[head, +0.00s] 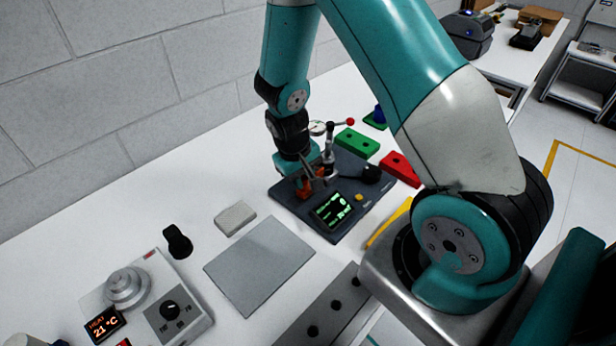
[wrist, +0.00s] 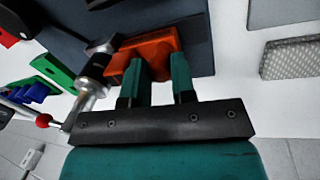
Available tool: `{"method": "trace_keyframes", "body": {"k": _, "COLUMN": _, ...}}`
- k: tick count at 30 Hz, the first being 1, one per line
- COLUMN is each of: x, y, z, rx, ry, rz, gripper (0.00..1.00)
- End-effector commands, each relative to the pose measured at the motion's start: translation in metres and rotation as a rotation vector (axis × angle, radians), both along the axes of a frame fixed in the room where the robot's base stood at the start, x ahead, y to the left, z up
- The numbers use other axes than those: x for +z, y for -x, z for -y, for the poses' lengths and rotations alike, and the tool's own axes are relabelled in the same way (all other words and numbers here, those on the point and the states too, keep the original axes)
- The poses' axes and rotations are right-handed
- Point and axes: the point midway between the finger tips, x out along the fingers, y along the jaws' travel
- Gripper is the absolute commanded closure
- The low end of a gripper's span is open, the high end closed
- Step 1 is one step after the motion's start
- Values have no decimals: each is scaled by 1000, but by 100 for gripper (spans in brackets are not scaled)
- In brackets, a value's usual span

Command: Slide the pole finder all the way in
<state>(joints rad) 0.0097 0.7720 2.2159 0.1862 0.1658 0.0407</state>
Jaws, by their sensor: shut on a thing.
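An orange block, apparently the pole finder (wrist: 157,47), is between the two teal fingers of my gripper (wrist: 165,68) in the wrist view. My gripper is shut on it. In the head view the orange block (head: 304,188) shows only in part below my gripper (head: 298,172), at the left side of a dark station (head: 283,196) with a green-lit display (head: 332,211).
A black knob (head: 371,174) is on the station's right. Green (head: 357,142) and red (head: 400,168) blocks lie behind and right. A grey mat (head: 259,264), a light block (head: 235,218) and a heater unit (head: 150,300) are at front left.

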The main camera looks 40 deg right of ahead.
Motion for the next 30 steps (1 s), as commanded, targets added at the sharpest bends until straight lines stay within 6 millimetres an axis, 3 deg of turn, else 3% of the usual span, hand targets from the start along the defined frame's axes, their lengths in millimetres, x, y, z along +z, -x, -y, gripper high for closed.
{"method": "trace_keyframes", "body": {"k": 6, "x": 1, "y": -1, "z": 5, "rx": -4, "ry": 14, "rz": 3, "gripper": 100}}
{"method": "trace_keyframes", "body": {"k": 7, "x": 1, "y": -1, "z": 5, "rx": -4, "ry": 14, "rz": 3, "gripper": 74}}
{"method": "trace_keyframes", "body": {"k": 9, "x": 1, "y": -1, "z": 5, "rx": -5, "ry": 14, "rz": 4, "gripper": 65}}
{"method": "trace_keyframes", "body": {"k": 20, "x": 12, "y": -2, "z": 2, "rx": -4, "ry": 14, "rz": 7, "gripper": 65}}
{"method": "trace_keyframes", "body": {"k": 23, "x": 28, "y": -2, "z": -2, "rx": -2, "ry": 13, "rz": 9, "gripper": 65}}
{"method": "trace_keyframes", "body": {"k": 30, "x": 87, "y": -4, "z": -14, "rx": -1, "ry": 11, "rz": 12, "gripper": 65}}
